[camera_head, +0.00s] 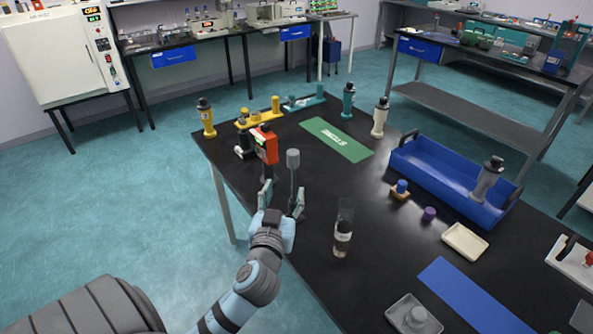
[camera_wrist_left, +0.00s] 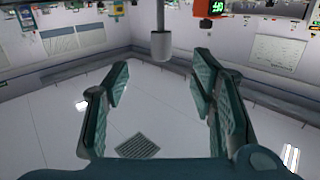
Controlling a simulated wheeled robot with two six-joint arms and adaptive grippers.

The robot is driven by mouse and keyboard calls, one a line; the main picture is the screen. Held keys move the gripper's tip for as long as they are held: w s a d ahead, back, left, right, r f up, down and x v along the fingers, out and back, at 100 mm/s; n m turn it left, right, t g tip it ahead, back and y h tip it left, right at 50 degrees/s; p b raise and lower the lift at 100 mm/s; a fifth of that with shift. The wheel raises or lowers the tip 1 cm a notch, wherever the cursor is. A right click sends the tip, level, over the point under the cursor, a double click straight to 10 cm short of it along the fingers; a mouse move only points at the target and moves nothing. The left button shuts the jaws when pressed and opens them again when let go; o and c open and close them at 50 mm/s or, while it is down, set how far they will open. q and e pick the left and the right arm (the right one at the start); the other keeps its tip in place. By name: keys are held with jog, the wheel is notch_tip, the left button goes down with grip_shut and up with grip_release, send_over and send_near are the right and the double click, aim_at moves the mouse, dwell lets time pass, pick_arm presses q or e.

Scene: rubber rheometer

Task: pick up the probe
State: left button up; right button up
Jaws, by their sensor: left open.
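The probe looks like a grey cylinder (camera_head: 293,158) on a thin upright stem, near the left end of the black table in the head view. In the left wrist view, which appears upside down, its pale cylinder (camera_wrist_left: 161,46) shows between and beyond the fingertips. My left gripper (camera_head: 282,192) is open and empty, with its fingers spread on the near side of the probe. In the left wrist view the left gripper (camera_wrist_left: 163,66) has a clear gap between its pads. The stem's lower end is partly hidden by a finger. My right gripper is not in view.
An orange-red device (camera_head: 266,146) with a display stands just left of the probe. A clear bottle (camera_head: 343,232) stands right of my gripper. A green mat (camera_head: 336,140) lies behind, and a blue tray (camera_head: 432,178) is farther right. Yellow holders (camera_head: 262,117) stand at the back left.

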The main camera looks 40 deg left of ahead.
aim_at(292, 160)
pick_arm(q)
jog(key=w+a, duration=0.1)
jog(key=w, duration=0.1)
jog(key=w+a+r, duration=0.1)
jog(key=w, duration=0.1)
jog(key=w+a, duration=0.1)
jog(key=shift+w+a+r+p, duration=0.35)
jog(key=shift+w+a+p, duration=0.05)
jog(key=x, duration=0.6)
jog(key=shift+w+f+p, duration=0.15)
jog(key=shift+w+p, duration=0.15)
jog(key=shift+w, duration=0.15)
grip_shut()
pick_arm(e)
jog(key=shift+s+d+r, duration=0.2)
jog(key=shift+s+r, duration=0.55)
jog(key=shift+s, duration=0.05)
